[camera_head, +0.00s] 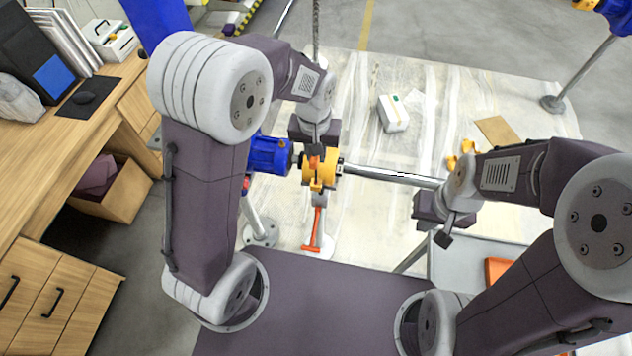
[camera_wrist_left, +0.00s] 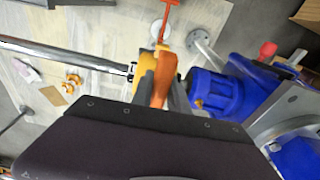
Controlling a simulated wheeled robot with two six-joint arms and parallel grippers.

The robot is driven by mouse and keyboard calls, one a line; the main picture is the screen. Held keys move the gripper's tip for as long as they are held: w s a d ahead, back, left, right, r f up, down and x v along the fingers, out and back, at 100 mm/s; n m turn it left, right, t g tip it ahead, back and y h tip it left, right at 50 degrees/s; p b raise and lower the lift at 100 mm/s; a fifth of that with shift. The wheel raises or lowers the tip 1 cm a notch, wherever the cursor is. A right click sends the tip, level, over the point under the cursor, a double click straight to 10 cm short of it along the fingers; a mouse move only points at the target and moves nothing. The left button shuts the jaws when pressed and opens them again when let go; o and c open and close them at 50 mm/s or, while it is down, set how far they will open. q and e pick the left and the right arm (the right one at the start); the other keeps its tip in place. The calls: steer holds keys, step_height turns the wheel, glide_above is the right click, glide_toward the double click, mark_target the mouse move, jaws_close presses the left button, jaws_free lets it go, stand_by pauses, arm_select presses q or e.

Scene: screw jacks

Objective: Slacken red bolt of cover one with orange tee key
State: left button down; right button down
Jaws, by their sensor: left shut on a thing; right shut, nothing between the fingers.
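My left gripper (camera_head: 314,147) points down over a yellow gearbox housing (camera_head: 326,168). It is shut on an orange piece that looks like the tee key (camera_head: 314,162); the left wrist view shows this orange piece (camera_wrist_left: 162,80) between the fingers, close against the yellow housing. I cannot make out the red bolt or the key's tip at the housing. A second orange tee-shaped part (camera_head: 317,228) shows below the housing, and at the top of the left wrist view (camera_wrist_left: 168,14). My right gripper (camera_head: 443,238) is shut and empty, off to the right.
A blue motor (camera_head: 270,155) sits left of the housing; a silver shaft (camera_head: 395,174) runs right from it towards my right arm. A grey tray (camera_head: 450,265) holding something orange stands below my right gripper. A wooden desk (camera_head: 60,165) lines the left side.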

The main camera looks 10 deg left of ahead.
arm_select(q)
steer(key=shift+r, duration=0.2)
step_height(320, 180, up, 7)
steer(key=shift+f, duration=0.1)
stand_by(0.6)
steer(key=shift+n, duration=0.7)
steer(key=shift+m, duration=0.3)
step_height(320, 180, down, 7)
steer(key=shift+f, duration=0.1)
steer(key=m, duration=0.7)
steer(key=shift+h, duration=0.3)
